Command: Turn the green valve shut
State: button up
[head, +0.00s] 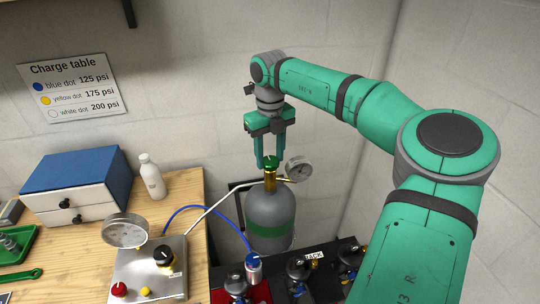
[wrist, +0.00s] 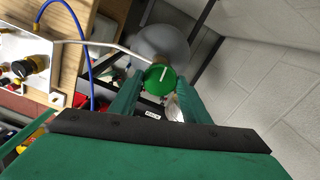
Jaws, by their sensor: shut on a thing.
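The green valve (head: 271,162) is a round knob on a brass stem on top of a grey gas bottle (head: 270,212). In the wrist view the green valve (wrist: 160,79) shows a white line on its top face. My gripper (head: 270,163) points down over the bottle with its two fingers on either side of the knob, shut on it. The fingertips also show in the wrist view (wrist: 158,84) at the knob's sides. A round gauge (head: 299,169) sits just right of the valve.
A white hose (head: 214,207) and a blue hose (head: 215,210) run from the bottle area to a metal panel (head: 150,270) with a gauge and knobs on the wooden bench (head: 85,238). A white bottle (head: 152,176) and blue-topped drawer box (head: 75,185) stand behind. A charge table sign hangs on the wall.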

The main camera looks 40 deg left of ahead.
jog(key=shift+a+m, duration=0.1)
jog(key=shift+m, duration=0.3)
jog(key=shift+w, duration=0.15)
jog(key=shift+a, duration=0.1)
jog(key=o, duration=1)
jog(key=shift+o, duration=0.2)
jog(key=shift+d, duration=0.2)
